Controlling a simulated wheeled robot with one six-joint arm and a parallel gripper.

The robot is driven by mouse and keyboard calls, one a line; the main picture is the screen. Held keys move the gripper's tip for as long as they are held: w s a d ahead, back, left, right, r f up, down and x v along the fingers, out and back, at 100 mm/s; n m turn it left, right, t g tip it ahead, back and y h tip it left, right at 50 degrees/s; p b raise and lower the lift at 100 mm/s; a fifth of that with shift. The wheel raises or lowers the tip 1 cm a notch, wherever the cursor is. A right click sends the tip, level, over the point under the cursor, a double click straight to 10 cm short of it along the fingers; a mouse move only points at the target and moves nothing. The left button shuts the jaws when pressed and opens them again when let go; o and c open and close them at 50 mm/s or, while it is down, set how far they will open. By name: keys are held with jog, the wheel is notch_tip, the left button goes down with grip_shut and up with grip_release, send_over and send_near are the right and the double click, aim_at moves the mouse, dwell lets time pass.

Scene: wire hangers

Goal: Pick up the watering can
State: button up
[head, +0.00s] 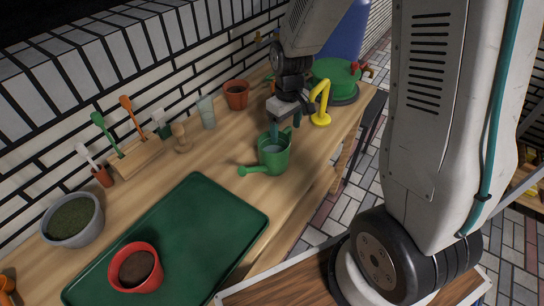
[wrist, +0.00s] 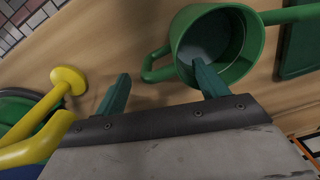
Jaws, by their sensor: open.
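The green watering can (head: 275,158) stands upright on the wooden bench, its spout pointing left in the head view. In the wrist view the can (wrist: 236,70) shows its open top, with the spout toward the upper right and the loop handle on its left side. My gripper (head: 284,129) is open above the can's handle side. In the wrist view my gripper (wrist: 162,86) has one finger over the can's mouth and the other out beyond the handle, so the handle lies between them in the picture. Whether a finger touches the can I cannot tell.
A yellow curved object (head: 321,103) stands close right of the can, with a green round item (head: 334,80) behind it. A green tray (head: 190,240) holds a red pot (head: 136,268) at front left. A terracotta pot (head: 236,95) and small tools line the wall.

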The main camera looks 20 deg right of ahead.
notch_tip(320, 180, down, 5)
jog(key=shift+a+r, duration=0.1)
jog(key=c, duration=1.3)
jog(key=shift+c, duration=0.2)
jog(key=shift+r, duration=0.25)
